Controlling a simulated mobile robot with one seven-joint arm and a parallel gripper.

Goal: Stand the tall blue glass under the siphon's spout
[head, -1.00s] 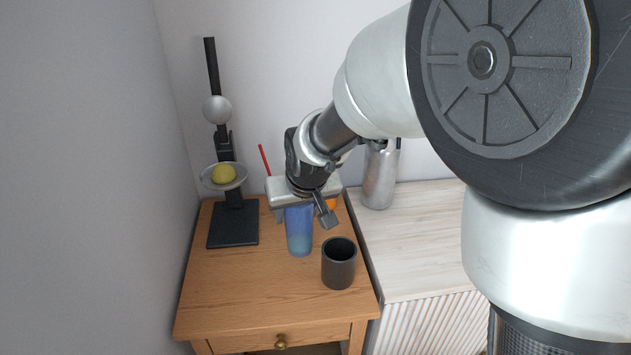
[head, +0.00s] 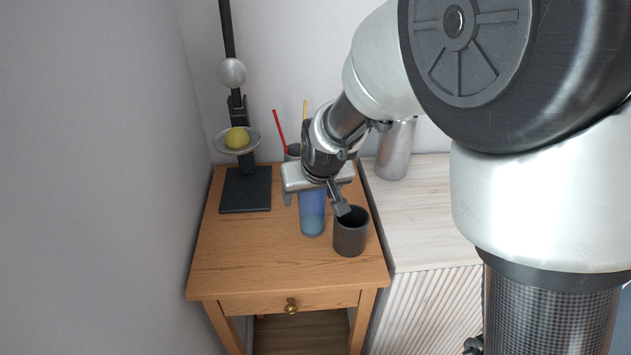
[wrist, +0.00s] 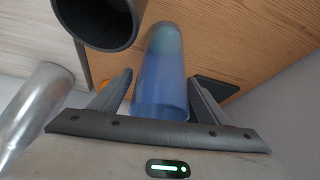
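The tall blue glass (head: 312,214) stands upright on the wooden table, just left of a dark mug. My gripper (head: 316,196) is over its upper part and hides the rim in the head view. In the wrist view the glass (wrist: 162,75) lies between the two fingers of my gripper (wrist: 160,78), which are spread, with a narrow gap at the left finger. The siphon appears to be the silver bottle (head: 395,152) on the pale cabinet to the right. Its top and spout are mostly hidden behind my arm. A silver cylinder (wrist: 35,105) shows at the wrist view's left.
The dark mug (head: 351,232) stands close to the glass, beside my finger. A black stand with a pan holding a yellow fruit (head: 237,138) is at the back left. A pot with red and yellow sticks is behind my gripper. The pale cabinet top (head: 420,205) has free room.

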